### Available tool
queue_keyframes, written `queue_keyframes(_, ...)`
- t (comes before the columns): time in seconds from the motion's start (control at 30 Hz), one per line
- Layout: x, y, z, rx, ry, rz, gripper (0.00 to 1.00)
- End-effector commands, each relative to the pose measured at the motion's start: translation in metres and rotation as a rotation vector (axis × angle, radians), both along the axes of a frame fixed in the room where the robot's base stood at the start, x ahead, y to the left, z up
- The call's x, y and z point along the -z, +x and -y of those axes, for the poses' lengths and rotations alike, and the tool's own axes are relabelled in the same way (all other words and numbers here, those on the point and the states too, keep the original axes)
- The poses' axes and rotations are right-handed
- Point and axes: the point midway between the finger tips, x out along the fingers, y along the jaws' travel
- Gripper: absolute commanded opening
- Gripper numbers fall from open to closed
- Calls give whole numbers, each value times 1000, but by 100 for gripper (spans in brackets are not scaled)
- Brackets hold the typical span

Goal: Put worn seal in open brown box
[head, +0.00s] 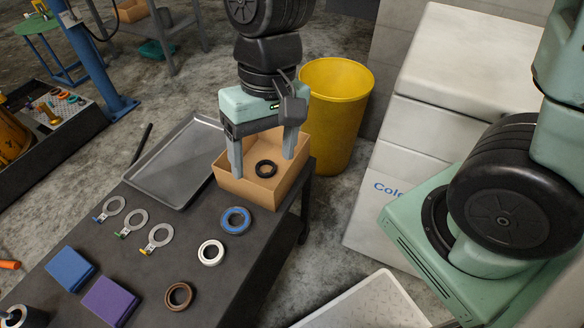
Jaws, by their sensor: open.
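An open brown box (252,192) stands at the far right end of the dark table.
On the table are a grey tray (178,163), a blue ring (224,222), a white ring (201,253), a brown ring (170,297), several tagged grey rings, a blue block (70,268) and a purple block (110,300). A yellow bin (340,120) stands behind the box.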

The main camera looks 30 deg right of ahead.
Motion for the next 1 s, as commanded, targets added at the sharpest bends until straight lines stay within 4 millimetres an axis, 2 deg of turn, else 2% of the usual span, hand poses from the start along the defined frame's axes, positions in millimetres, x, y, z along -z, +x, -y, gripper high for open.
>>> queue_keyframes(0.03,-7,-19,-1,-128,-14,41,71)
queue_keyframes(0.1,-13,-40,0,-287,-35,88,71)
queue_keyframes(0.2,-18,-59,4,-451,-61,133,71)
queue_keyframes(0.3,-20,-69,7,-541,-77,158,71)
queue_keyframes(0.73,-23,-72,8,-569,-82,166,71)
queue_keyframes(0.87,-38,-72,8,-568,-82,165,71)
queue_keyframes(1.0,-67,-72,8,-567,-82,165,71)
